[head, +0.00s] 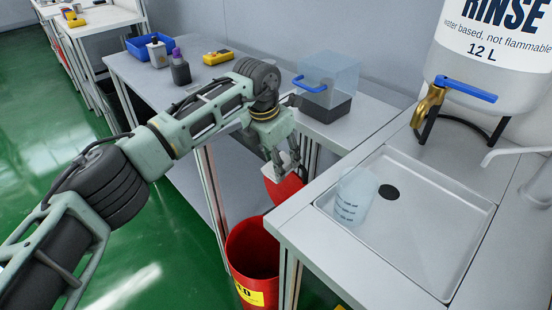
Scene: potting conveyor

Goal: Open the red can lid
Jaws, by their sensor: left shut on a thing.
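The red can (251,262) stands on the green floor between the two benches, with a yellow label on its front. Its dark inside shows from above. The red lid (285,189) is tilted up, above the back of the can's opening. My left gripper (282,168) points down and is shut on the lid's upper edge. The fingers hide part of that edge. The lid's hinge is hidden behind the bench corner and cannot be made out. My right gripper does not show.
A bench with a shallow sink tray (440,262) and a clear beaker (354,196) stands close on the right. A rinse tank (487,62) is behind it. A clear box (327,80), bottles and a blue bin (150,45) stand on the back bench.

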